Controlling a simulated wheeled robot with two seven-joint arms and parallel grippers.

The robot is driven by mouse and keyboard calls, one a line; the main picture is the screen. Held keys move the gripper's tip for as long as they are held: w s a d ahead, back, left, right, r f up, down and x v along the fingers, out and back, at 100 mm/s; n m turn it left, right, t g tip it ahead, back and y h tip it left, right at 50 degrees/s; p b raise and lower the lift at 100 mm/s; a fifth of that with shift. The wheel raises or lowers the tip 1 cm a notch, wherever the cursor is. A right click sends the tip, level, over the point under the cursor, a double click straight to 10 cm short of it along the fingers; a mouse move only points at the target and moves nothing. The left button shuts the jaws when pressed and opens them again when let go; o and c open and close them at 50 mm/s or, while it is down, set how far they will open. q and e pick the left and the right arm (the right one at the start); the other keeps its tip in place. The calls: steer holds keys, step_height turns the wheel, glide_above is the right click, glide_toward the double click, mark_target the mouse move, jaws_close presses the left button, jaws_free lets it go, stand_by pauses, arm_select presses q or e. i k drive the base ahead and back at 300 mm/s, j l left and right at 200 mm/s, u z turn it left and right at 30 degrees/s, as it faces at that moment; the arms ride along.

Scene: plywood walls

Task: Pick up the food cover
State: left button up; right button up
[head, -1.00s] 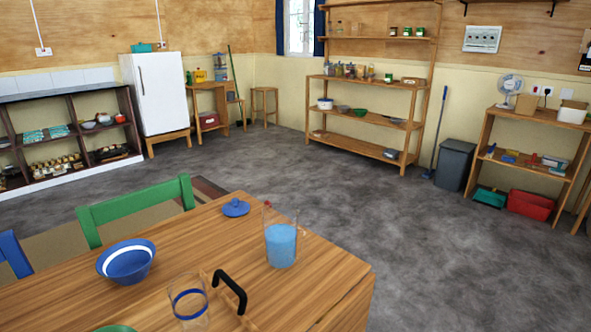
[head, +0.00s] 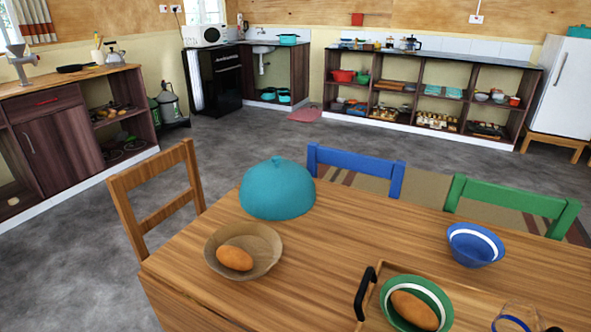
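The food cover (head: 278,190) is a teal dome with a small knob on top. It sits on the wooden table (head: 330,262) near its far left edge, behind a brown bowl. Nothing covers it from my view. Neither of my grippers shows in the head view.
Near the cover are a brown bowl (head: 218,243) with a bread roll (head: 235,258) and a tray (head: 468,296) with a green bowl (head: 440,318). A blue bowl (head: 474,247) stands at right. A wooden chair (head: 150,193), blue chair (head: 355,167) and green chair (head: 514,198) surround the table.

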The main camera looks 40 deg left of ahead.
mark_target(276, 188)
steer(key=u, duration=1.25)
